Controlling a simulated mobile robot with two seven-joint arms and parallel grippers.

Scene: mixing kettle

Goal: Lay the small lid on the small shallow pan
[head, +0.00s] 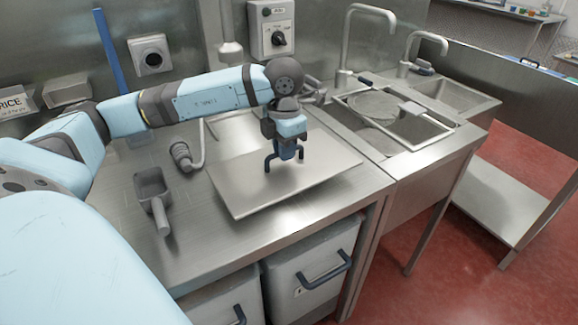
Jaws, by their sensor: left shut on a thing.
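A flat rectangular steel lid (250,195) with a dark blue arched handle (268,164) is in the middle of the head view, over the steel counter. My left gripper (287,152) points down and is shut on the handle. I cannot tell whether the lid hangs just above the surface or touches it. A pale steel edge, perhaps of the shallow pan (228,128), shows behind the lid; the lid and my arm hide most of it. My right gripper is not in view.
A grey scoop (152,188) lies on the counter (190,245) at left, near a hose nozzle (181,155). A sink with a rack (425,135) and round pieces is at right. Bins (315,262) with blue handles stand below. The front left counter is clear.

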